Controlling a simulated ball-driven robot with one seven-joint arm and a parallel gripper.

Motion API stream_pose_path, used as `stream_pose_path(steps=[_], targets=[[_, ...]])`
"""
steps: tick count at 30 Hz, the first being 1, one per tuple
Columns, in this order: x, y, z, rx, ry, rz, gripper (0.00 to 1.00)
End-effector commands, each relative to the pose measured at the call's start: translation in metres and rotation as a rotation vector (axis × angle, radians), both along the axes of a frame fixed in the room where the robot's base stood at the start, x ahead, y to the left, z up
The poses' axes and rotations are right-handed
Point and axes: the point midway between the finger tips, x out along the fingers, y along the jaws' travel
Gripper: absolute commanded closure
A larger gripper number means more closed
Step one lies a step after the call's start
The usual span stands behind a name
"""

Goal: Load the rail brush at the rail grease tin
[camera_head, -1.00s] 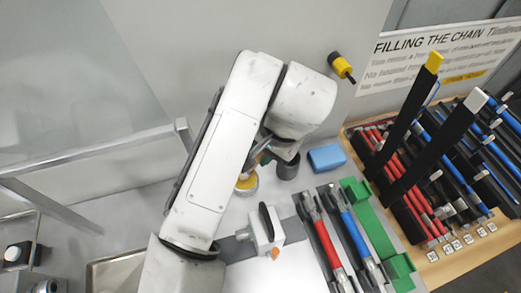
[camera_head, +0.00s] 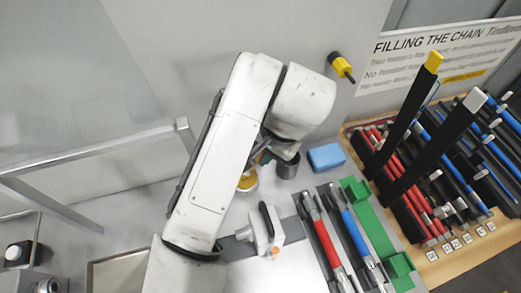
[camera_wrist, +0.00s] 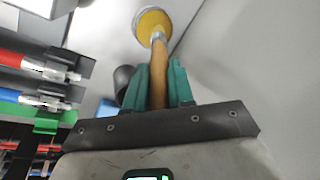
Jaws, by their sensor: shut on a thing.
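My gripper (camera_wrist: 158,88) has teal fingers shut on the wooden handle of the rail brush (camera_wrist: 160,62). The brush's metal ferrule points away from me toward the yellow rail grease tin (camera_wrist: 146,27), and its tip overlaps the tin in the wrist view. I cannot tell whether the bristles are in the grease or just above it. In the head view the tin (camera_head: 247,184) stands on the bench, partly behind my arm. The gripper is mostly hidden there by my arm's links.
A dark cup (camera_head: 287,167) stands right of the tin, with a blue block (camera_head: 326,157) beyond it. A white block with a black handle (camera_head: 266,229) is in front. Red and blue tools (camera_head: 325,243) and a green holder (camera_head: 372,222) lie to the right.

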Motion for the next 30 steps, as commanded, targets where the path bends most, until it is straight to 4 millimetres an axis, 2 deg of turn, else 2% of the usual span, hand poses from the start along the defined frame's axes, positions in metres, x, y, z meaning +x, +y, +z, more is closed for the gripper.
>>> stream_pose_path(steps=[8,30], targets=[[0.000,0.000,0.001,-0.001,0.003,0.001,1.00],[0.000,0.000,0.054,-0.001,0.002,0.000,1.00]])
